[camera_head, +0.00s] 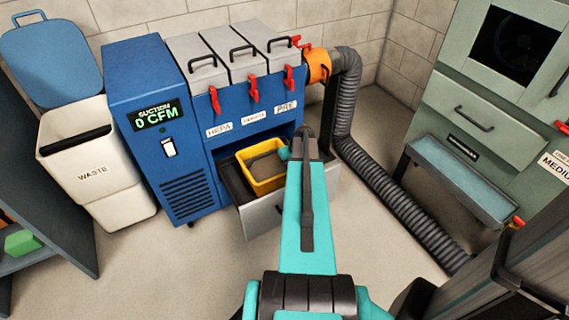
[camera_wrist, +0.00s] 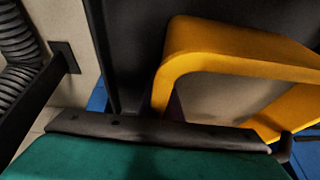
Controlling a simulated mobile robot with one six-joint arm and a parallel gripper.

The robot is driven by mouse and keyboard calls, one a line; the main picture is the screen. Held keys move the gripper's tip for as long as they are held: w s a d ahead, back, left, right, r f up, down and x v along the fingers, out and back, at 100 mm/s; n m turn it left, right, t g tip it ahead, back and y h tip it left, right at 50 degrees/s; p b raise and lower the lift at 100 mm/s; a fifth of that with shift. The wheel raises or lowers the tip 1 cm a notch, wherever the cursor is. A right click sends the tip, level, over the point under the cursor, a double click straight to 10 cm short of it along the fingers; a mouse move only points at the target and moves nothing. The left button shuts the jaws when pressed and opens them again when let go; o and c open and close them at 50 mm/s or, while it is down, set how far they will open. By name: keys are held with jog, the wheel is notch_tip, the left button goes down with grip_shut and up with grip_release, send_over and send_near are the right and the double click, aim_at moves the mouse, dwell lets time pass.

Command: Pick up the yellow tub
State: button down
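The yellow tub (camera_head: 262,172) sits in an open drawer (camera_head: 262,218) low in the blue suction unit. Grey-brown material shows inside the tub. My gripper (camera_head: 286,153) is at the tub's right side, near its rim, and my arm covers the tub's right edge. In the wrist view, the tub's thick yellow rim or handle (camera_wrist: 235,48) is close, just beyond a dark bar and teal part of my gripper. The fingertips are not clearly seen, so I cannot tell whether they touch the tub or how far apart they are.
The blue suction unit (camera_head: 180,185) has grey lids with red latches above the drawer. A ribbed grey hose (camera_head: 385,180) runs along the right. A white waste bin (camera_head: 95,165) stands left. A green cabinet (camera_head: 480,110) is at right. Floor in front is clear.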

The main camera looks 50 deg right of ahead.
jog(key=s, duration=0.3)
jog(key=shift+s+a+r, duration=0.1)
jog(key=shift+s+a, duration=0.05)
jog(key=shift+a, duration=0.25)
jog(key=r+p, duration=0.1)
jog(key=r, duration=0.5)
jog(key=r+p, duration=0.1)
jog(key=r, duration=0.5)
jog(key=shift+w+d+r, duration=0.1)
jog(key=shift+w+r, duration=0.1)
jog(key=shift+r, duration=0.65)
jog(key=shift+p, duration=0.3)
notch_tip(320, 180, up, 10)
jog(key=p, duration=0.6)
